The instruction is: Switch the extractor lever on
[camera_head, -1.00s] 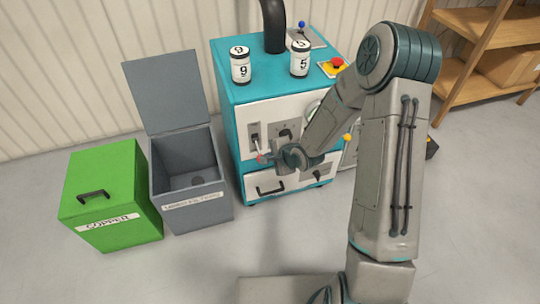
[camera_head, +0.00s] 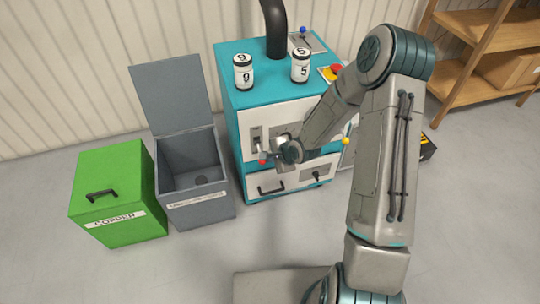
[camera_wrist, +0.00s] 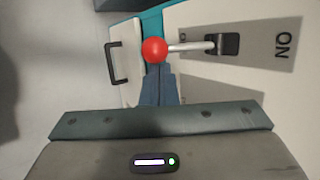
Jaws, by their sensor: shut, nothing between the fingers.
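A lever with a red ball knob (camera_wrist: 154,49) and a metal stem sits on a grey plate on the white cabinet front. Its stem points away from the word ON, so the ball is at the other end. In the head view the red ball (camera_head: 262,162) hangs low under the plate (camera_head: 256,135). My gripper (camera_wrist: 158,80) is shut and empty, its fingertips right at the ball. I cannot tell whether they touch it. In the head view my gripper (camera_head: 272,158) is just right of the ball, and my wrist hides part of the panel.
The teal cabinet (camera_head: 228,80) carries two numbered cans, a black pipe, a red button and a blue-knobbed lever (camera_head: 302,30). A yellow knob (camera_head: 346,141) is right of my wrist. A drawer handle (camera_wrist: 117,63) is below the lever. Grey and green bins stand left.

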